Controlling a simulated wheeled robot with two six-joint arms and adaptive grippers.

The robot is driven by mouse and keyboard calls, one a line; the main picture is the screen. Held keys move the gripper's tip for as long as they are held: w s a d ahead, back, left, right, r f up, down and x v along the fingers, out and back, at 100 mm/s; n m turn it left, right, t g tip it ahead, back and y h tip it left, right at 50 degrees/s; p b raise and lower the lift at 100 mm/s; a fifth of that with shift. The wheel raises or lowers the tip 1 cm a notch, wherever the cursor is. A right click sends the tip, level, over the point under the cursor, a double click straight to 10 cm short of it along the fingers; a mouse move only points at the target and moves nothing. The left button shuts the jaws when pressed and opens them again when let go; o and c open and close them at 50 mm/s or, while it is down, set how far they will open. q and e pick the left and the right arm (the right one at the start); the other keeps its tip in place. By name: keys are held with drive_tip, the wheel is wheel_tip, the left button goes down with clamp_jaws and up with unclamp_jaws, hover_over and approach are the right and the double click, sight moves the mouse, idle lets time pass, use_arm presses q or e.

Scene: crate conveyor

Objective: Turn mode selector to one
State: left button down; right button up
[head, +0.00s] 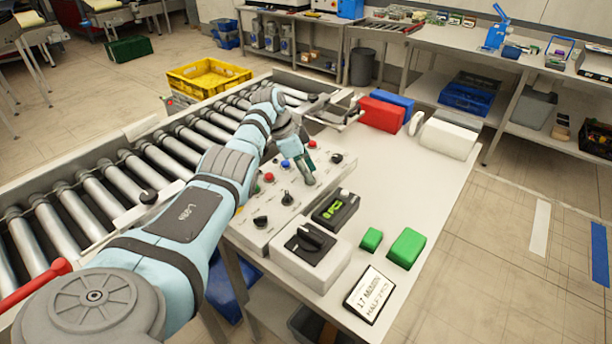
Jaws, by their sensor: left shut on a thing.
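A pale control panel (262,232) stands on the near end of the white table, with several black knobs and red and blue buttons on it. My left gripper (308,181) points down at the panel's far part, beside a blue button, and is shut on a small panel knob. Its fingers hide that knob, so I cannot read its setting or tell for sure that it is the mode selector. Other black knobs, such as the one at the near left (260,221), stand free. My right gripper is not in view.
The roller conveyor (110,190) runs left, with a yellow crate (209,76) beyond.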

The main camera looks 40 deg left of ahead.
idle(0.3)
use_arm(q)
drive_tip(key=c, duration=1.2)
unclamp_jaws()
drive_tip(key=shift+w+d, duration=0.1)
drive_tip(key=shift+c, duration=0.2)
drive_tip(key=v, duration=1.2)
drive_tip(key=shift+w, duration=0.1)
